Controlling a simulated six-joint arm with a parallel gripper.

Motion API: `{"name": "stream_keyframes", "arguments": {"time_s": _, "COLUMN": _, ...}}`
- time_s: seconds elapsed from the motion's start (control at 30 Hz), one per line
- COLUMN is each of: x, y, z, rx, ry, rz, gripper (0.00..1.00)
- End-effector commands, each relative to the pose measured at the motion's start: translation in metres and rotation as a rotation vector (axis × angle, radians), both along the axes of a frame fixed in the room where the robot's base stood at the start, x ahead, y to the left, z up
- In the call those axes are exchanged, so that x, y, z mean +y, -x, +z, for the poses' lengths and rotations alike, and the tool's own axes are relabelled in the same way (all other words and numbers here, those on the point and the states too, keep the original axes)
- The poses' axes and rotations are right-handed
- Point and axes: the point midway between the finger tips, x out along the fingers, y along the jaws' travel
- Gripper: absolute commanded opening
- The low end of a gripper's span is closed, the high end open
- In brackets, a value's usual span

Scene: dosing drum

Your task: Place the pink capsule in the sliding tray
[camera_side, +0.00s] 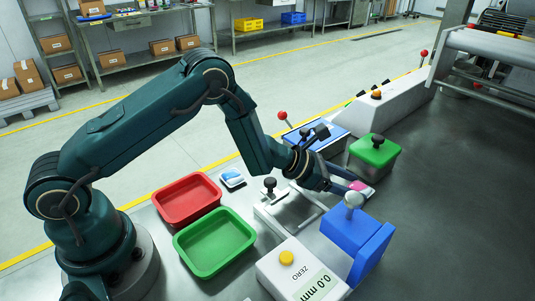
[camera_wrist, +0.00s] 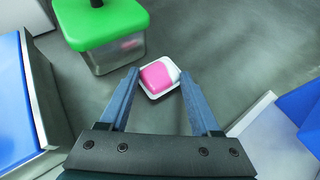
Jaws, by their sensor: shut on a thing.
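The pink capsule (camera_side: 358,187) has a pink part and a white part with a white rim. It also shows in the wrist view (camera_wrist: 158,76), between the tips of my gripper's blue-grey fingers. My gripper (camera_side: 350,182) is shut on it, beside the green-lidded box and behind the blue block with the grey knob. In the wrist view my gripper (camera_wrist: 159,78) has a finger on each side of the capsule. A light metal frame with a black knob (camera_side: 287,212) lies left of my gripper; I cannot tell whether it is the sliding tray.
The green-lidded clear box (camera_side: 374,152) stands close behind the capsule. The blue block with a grey knob (camera_side: 355,235) and a white ZERO gauge (camera_side: 297,275) stand in front. A red bin (camera_side: 187,200), a green bin (camera_side: 214,243) and a blue-white piece (camera_side: 232,177) are left. Grey table at right is clear.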

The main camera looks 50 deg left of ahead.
Motion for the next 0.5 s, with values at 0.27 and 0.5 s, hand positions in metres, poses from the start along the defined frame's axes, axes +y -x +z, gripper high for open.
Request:
{"name": "stream_keyframes", "arguments": {"time_s": 0.27, "x": 0.0002, "y": 0.0001, "z": -0.0032, "rx": 0.0, "ry": 0.0, "rz": 0.0, "gripper": 0.83}}
{"name": "stream_keyframes", "arguments": {"time_s": 0.5, "x": 0.0002, "y": 0.0001, "z": -0.003, "rx": 0.0, "ry": 0.0, "rz": 0.0, "gripper": 0.94}}
